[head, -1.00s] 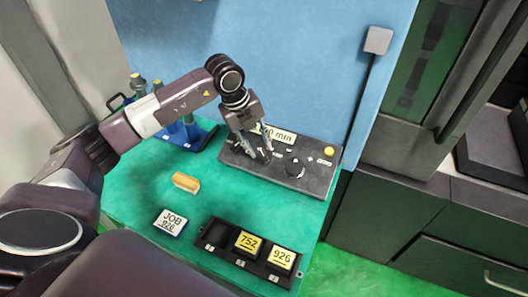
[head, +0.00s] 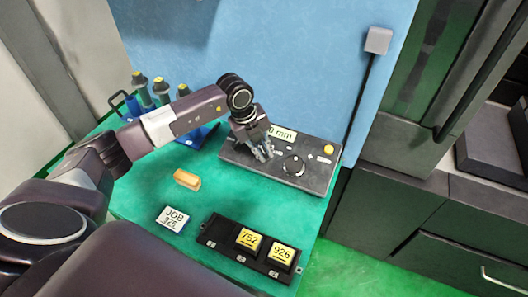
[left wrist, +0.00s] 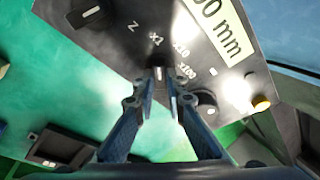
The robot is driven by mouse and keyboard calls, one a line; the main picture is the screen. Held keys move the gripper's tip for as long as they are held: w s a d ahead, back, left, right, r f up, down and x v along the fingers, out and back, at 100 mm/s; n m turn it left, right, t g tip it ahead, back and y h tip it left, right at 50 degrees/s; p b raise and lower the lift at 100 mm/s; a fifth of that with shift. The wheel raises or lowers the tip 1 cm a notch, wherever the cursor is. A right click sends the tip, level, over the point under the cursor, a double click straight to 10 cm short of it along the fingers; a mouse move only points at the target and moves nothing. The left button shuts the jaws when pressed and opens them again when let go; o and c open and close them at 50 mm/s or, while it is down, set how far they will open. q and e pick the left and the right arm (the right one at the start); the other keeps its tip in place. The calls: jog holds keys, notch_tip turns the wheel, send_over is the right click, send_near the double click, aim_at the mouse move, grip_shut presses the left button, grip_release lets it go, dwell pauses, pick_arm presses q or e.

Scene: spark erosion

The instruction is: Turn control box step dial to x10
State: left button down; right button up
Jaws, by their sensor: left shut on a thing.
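The dark grey control box (head: 232,153) lies at the back of the green bench. It also shows in the left wrist view (left wrist: 115,58). There the step dial (left wrist: 158,62), a small dark knob, stands below printed marks x1, x10 and x100. My left gripper (head: 262,153) points down over the box; in the wrist view its fingertips (left wrist: 160,78) are closed around the step dial. A pale line between the tips points roughly toward x1; the fingers partly hide the dial. My right gripper is not in view.
The box also carries another knob (left wrist: 92,14), a round wheel (head: 293,165), a yellow button (head: 329,149) and a mm display (head: 283,133). A blue rack (head: 200,137), an orange block (head: 187,180), a JOB card (head: 172,218) and a black tray (head: 222,236) are nearby.

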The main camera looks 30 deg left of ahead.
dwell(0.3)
pick_arm(q)
jog(key=m+y+b, duration=0.1)
jog(key=m+b, duration=0.2)
jog(key=m, duration=0.1)
jog(key=shift+f+g+b, duration=0.15)
jog(key=shift+g+b, duration=0.15)
jog(key=shift+g, duration=0.1)
jog(key=m+y+b, duration=0.1)
jog(key=m+b, duration=0.2)
jog(key=m, duration=0.2)
jog(key=shift+m, duration=0.3)
jog(key=c, duration=2)
grip_release()
jog(key=shift+o, duration=0.2)
jog(key=shift+r, duration=0.25)
notch_tip(320, 180, up, 12)
jog(key=s, duration=0.1)
jog(key=shift+s, duration=0.3)
